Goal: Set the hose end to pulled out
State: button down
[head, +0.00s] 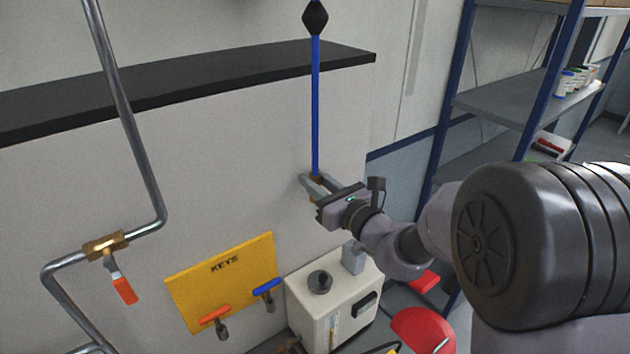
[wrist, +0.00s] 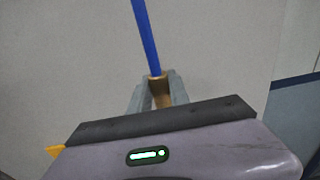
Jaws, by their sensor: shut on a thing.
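A blue hose (head: 315,105) hangs straight down in front of the white wall from a black diamond-shaped piece (head: 315,18) at the top of the head view. Its brass-coloured end (wrist: 158,88) sits between the fingers of my gripper (head: 314,187). The gripper (wrist: 157,95) is shut on the hose end, and the fingers hide part of it. In the wrist view the hose (wrist: 144,35) rises from the brass end, leaning slightly left. I cannot see the underside of the hose end or anything it may plug into.
A white machine (head: 335,300) with a black knob stands below my gripper. A yellow KEYS board (head: 225,280) with red and blue handles is left of it. A pipe with a brass valve (head: 106,245) runs at left. A dark shelf (head: 200,88) crosses the wall; blue-framed shelving (head: 510,95) stands right.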

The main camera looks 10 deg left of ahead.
notch_tip(320, 180, down, 12)
jog(key=b, duration=1)
jog(key=shift+f, duration=0.25)
jog(key=shift+r, duration=0.1)
jog(key=c, duration=1.2)
grip_release()
jog(key=shift+c, duration=0.2)
jog(key=shift+r, duration=0.1)
jog(key=b+v, duration=0.1)
jog(key=v, duration=1.6)
jog(key=shift+s+d, duration=0.15)
jog(key=shift+s, duration=0.05)
